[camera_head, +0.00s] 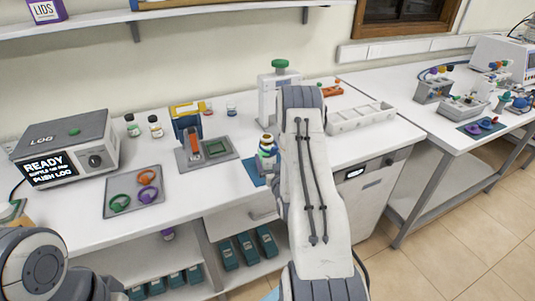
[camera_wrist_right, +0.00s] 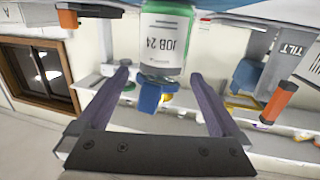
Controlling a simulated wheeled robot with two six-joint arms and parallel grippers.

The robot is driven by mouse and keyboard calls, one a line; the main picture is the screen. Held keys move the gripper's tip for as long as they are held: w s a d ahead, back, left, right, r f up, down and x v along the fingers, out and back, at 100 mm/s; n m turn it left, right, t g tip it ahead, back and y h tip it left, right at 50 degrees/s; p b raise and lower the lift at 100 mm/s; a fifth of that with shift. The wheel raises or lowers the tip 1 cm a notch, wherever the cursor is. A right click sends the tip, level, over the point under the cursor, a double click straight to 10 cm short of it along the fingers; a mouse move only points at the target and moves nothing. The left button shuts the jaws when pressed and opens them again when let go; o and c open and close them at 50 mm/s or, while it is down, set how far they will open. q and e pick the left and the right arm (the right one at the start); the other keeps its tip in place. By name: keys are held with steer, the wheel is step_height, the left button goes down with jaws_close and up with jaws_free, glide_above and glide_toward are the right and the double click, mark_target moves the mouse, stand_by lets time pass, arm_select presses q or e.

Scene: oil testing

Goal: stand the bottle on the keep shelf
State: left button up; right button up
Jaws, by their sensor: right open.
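A bottle (camera_wrist_right: 165,42) with a white label reading "JOB 24" and green glass or trim shows in the right wrist view, ahead of and between my fingertips. My right gripper (camera_wrist_right: 158,78) is open and empty, with one finger on each side of the view. In the head view my right arm reaches over the bench and hides most of its gripper. Bottles (camera_head: 267,146) are partly visible beside that arm, at a blue mat (camera_head: 254,170). I cannot tell which shelf is the keep shelf; a wall shelf (camera_head: 175,15) runs along the top. My left gripper is out of view.
A logger box (camera_head: 62,148) reading "READY" stands at the left, near a grey tray (camera_head: 118,208) with coloured rings. A grey device (camera_head: 207,150) and a white compartment tray (camera_head: 361,118) flank my right arm. Teal boxes (camera_head: 247,247) sit below.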

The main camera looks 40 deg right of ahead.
mark_target(267, 149)
steer(key=p+x, duration=0.2)
steer(key=x, duration=0.2)
steer(key=shift+a+r, duration=0.15)
steer(key=shift+p+x, duration=0.3)
steer(key=shift+x, duration=0.45)
steer(key=shift+c, duration=0.3)
jaws_close()
